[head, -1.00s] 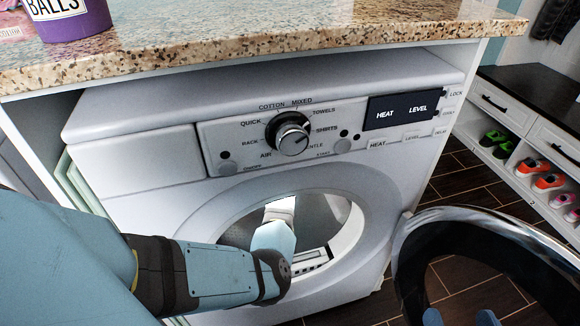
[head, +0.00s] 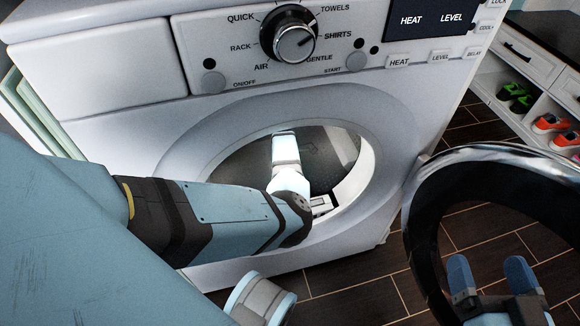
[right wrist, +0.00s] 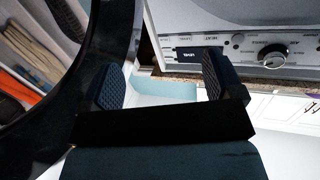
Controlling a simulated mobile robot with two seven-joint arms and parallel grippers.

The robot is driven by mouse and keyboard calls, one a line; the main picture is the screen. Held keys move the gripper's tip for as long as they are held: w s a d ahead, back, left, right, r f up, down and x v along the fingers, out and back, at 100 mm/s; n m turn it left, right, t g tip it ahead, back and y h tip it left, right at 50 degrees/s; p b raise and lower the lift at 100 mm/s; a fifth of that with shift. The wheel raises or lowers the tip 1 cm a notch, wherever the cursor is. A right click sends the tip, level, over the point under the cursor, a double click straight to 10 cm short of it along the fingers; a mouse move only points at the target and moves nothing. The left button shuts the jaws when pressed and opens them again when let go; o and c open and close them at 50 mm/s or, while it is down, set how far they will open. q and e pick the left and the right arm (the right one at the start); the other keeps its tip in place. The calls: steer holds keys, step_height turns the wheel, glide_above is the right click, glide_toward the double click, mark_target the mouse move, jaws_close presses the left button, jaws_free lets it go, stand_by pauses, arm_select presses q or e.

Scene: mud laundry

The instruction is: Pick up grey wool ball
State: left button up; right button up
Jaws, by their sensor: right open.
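No grey wool ball can be made out in either current view. My left arm reaches through the round opening of the white dryer (head: 110,60) into the drum (head: 325,155). Its forearm lies across the lower left of the opening, and the left gripper itself is hidden inside. My right gripper (head: 490,272) is open and empty at the lower right of the head view, in front of the open dryer door (head: 425,215). In the right wrist view its two dark ribbed fingers (right wrist: 160,80) stand apart with nothing between them.
The open round door with its shiny rim stands to the right of the dryer, close to my right gripper. A shoe shelf (head: 535,90) with colourful shoes is at the far right. Dark floor tiles (head: 355,285) show below the dryer.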

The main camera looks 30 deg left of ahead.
arm_select(q)
steer(key=b+x, duration=0.2)
steer(key=x, duration=0.2)
steer(key=shift+w+f+b, duration=0.15)
steer(key=shift+w+b, duration=0.05)
steer(key=shift+b, duration=0.1)
steer(key=shift+d+f, duration=0.1)
steer(key=shift+f, duration=0.15)
steer(key=shift+s, duration=0.1)
steer(key=c, duration=0.6)
arm_select(e)
steer(key=shift+w+d+r+n+t+y, duration=0.15)
steer(key=shift+w+d+n+t, duration=0.1)
steer(key=shift+w+n, duration=0.25)
steer(key=shift+w+d+r+n+t+y, duration=0.15)
steer(key=shift+w+d+n+t, duration=0.15)
steer(key=shift+n, duration=0.4)
arm_select(q)
steer(key=shift+r, duration=0.1)
